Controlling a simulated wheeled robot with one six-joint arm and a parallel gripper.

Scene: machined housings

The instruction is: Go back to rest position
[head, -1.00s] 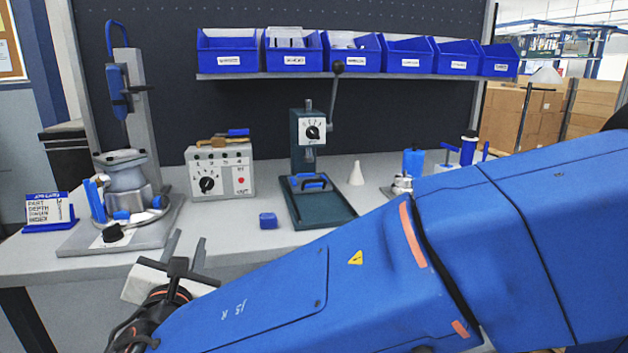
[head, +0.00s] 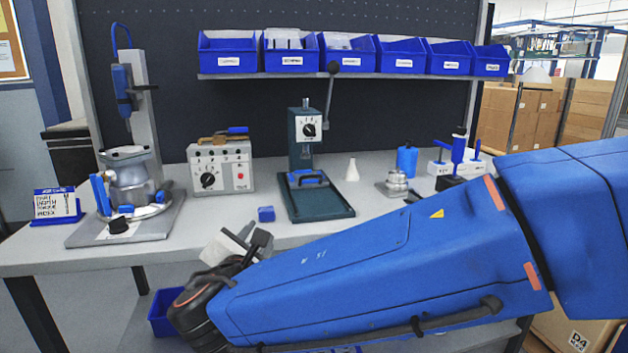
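My gripper (head: 232,243) is at the lower left of the head view, in front of the bench's front edge and below its top. It is partly hidden behind my own wrist, and its fingers are seen edge-on, so I cannot tell whether it is open or shut. No held thing can be made out. My blue arm reaches in from the right across the lower part of the view. On the workbench (head: 60,255) stands a machined housing (head: 130,182) in a fixture at the left, apart from my gripper.
A metal part (head: 396,183) sits at the right. Blue bins (head: 402,56) line the shelf. A blue bin (head: 163,312) is below the bench.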

